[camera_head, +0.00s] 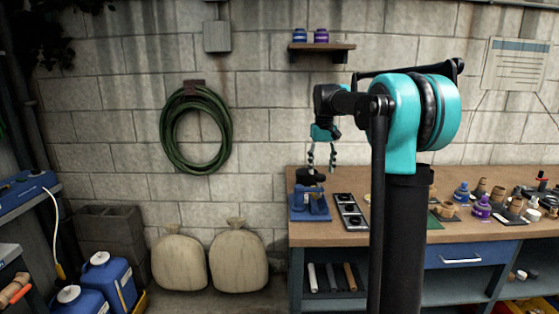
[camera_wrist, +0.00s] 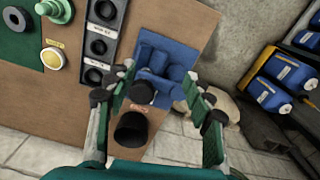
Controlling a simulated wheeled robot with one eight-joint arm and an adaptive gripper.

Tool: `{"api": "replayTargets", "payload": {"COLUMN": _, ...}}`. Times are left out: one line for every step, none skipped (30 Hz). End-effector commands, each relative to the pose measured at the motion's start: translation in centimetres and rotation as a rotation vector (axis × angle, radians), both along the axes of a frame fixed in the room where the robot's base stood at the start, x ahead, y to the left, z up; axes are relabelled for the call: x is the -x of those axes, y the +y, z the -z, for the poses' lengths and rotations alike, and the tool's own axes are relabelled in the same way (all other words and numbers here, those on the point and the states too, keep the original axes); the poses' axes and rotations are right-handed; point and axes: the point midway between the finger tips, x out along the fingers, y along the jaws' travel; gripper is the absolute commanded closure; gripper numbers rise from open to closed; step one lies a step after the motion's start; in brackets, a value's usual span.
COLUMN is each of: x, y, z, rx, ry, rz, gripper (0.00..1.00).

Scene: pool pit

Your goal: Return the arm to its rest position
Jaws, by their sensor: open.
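My gripper (camera_head: 321,160) hangs at the end of my teal and black arm, over the left part of the workbench (camera_head: 330,234). Its fingers point down, apart and with nothing between them. In the wrist view my gripper (camera_wrist: 160,105) is open above a blue stand (camera_wrist: 158,62) and a black cup-like piece (camera_wrist: 131,130). The blue stand also shows in the head view (camera_head: 310,205), just below the fingertips. I cannot tell the exact gap between the fingertips and the things below.
A black tray with round wells (camera_head: 350,212) lies right of the stand. Several bottles and wooden pieces crowd the bench's right side. A small shelf (camera_head: 321,46) with two jars is on the wall. Two sacks (camera_head: 238,262) and blue canisters (camera_head: 107,279) stand on the floor to the left.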

Motion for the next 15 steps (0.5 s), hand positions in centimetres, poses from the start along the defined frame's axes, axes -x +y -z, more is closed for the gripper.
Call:
{"api": "replayTargets", "payload": {"x": 0.0, "y": 0.0, "z": 0.0, "rx": 0.000, "ry": 0.000, "rz": 0.000, "gripper": 0.48}}
{"api": "replayTargets", "payload": {"x": 0.2, "y": -0.1, "z": 0.2, "rx": 0.000, "ry": -0.003, "rz": 0.001, "gripper": 0.48}}
{"api": "replayTargets", "payload": {"x": 0.5, "y": -0.1, "z": 0.4, "rx": 0.000, "ry": -0.007, "rz": 0.003, "gripper": 0.48}}
{"api": "replayTargets", "payload": {"x": 0.6, "y": -0.2, "z": 0.6, "rx": -0.001, "ry": -0.010, "rz": 0.005, "gripper": 0.48}}
{"api": "replayTargets", "payload": {"x": 0.8, "y": -0.2, "z": 0.8, "rx": -0.001, "ry": -0.012, "rz": 0.006, "gripper": 0.48}}
{"api": "replayTargets", "payload": {"x": 1.1, "y": -0.3, "z": 1.0, "rx": -0.002, "ry": -0.016, "rz": 0.008, "gripper": 0.48}}
{"api": "replayTargets", "payload": {"x": 1.4, "y": -0.3, "z": 1.2, "rx": -0.002, "ry": -0.019, "rz": 0.009, "gripper": 0.48}}
{"api": "replayTargets", "payload": {"x": 1.6, "y": -0.4, "z": 1.4, "rx": -0.002, "ry": -0.023, "rz": 0.010, "gripper": 0.48}}
{"api": "replayTargets", "payload": {"x": 1.8, "y": -0.5, "z": 1.7, "rx": -0.002, "ry": -0.027, "rz": 0.012, "gripper": 0.48}}
{"api": "replayTargets", "payload": {"x": 2.1, "y": -0.5, "z": 1.9, "rx": -0.003, "ry": -0.032, "rz": 0.014, "gripper": 0.48}}
{"api": "replayTargets", "payload": {"x": 2.4, "y": -0.6, "z": 2.2, "rx": -0.003, "ry": -0.036, "rz": 0.016, "gripper": 0.48}}
{"api": "replayTargets", "payload": {"x": 2.8, "y": -0.7, "z": 2.5, "rx": -0.003, "ry": -0.041, "rz": 0.018, "gripper": 0.48}}
{"api": "replayTargets", "payload": {"x": 3.1, "y": -0.7, "z": 2.8, "rx": -0.004, "ry": -0.046, "rz": 0.020, "gripper": 0.48}}
{"api": "replayTargets", "payload": {"x": 3.5, "y": -0.8, "z": 3.2, "rx": -0.004, "ry": -0.051, "rz": 0.022, "gripper": 0.48}}
{"api": "replayTargets", "payload": {"x": 4.1, "y": -0.9, "z": 3.6, "rx": -0.005, "ry": -0.058, "rz": 0.025, "gripper": 0.48}}
